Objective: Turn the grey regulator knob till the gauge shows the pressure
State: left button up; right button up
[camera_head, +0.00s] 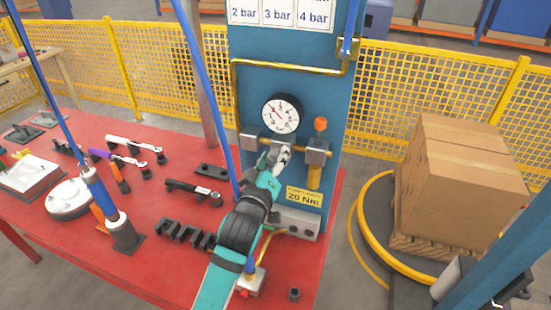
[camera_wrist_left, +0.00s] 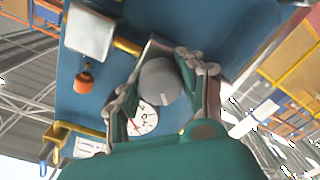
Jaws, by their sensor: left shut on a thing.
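The grey regulator knob (camera_wrist_left: 160,82) is round with a pale mark on its face, mounted on the blue panel (camera_head: 245,90). My left gripper (camera_head: 278,155) is at the knob, just below the gauge. In the left wrist view its two fingers (camera_wrist_left: 158,88) are closed on opposite sides of the knob. The gripper mostly hides the knob in the head view. The round white gauge (camera_head: 281,115) has a red needle slanting toward the upper left; its numbers are too small to read. The gauge is partly covered in the wrist view (camera_wrist_left: 143,119). My right gripper is not seen.
A card (camera_head: 280,14) reads 2, 3 and 4 bar. Grey blocks (camera_head: 318,151) on brass pipe flank the knob, with an orange knob (camera_head: 320,124) above the right one. Several tools lie on the red table (camera_head: 150,265). Boxes (camera_head: 465,165) stand right.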

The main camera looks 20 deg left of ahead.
pick_arm(q)
jog(key=c, duration=0.3)
jog(key=m+p, duration=0.1)
jog(key=m, duration=0.2)
jog(key=shift+r+m+p, duration=0.1)
jog(key=shift+m+p, duration=0.3)
jog(key=m+p, duration=0.1)
jog(key=m, duration=0.3)
jog(key=shift+m+p, duration=0.35)
jog(key=shift+m, duration=0.05)
jog(key=m+p, duration=0.1)
jog(key=m, duration=0.3)
jog(key=shift+m, duration=0.3)
jog(key=m+p, duration=0.1)
jog(key=m, duration=0.3)
jog(key=shift+m+h, duration=0.3)
jog(key=shift+m, duration=0.1)
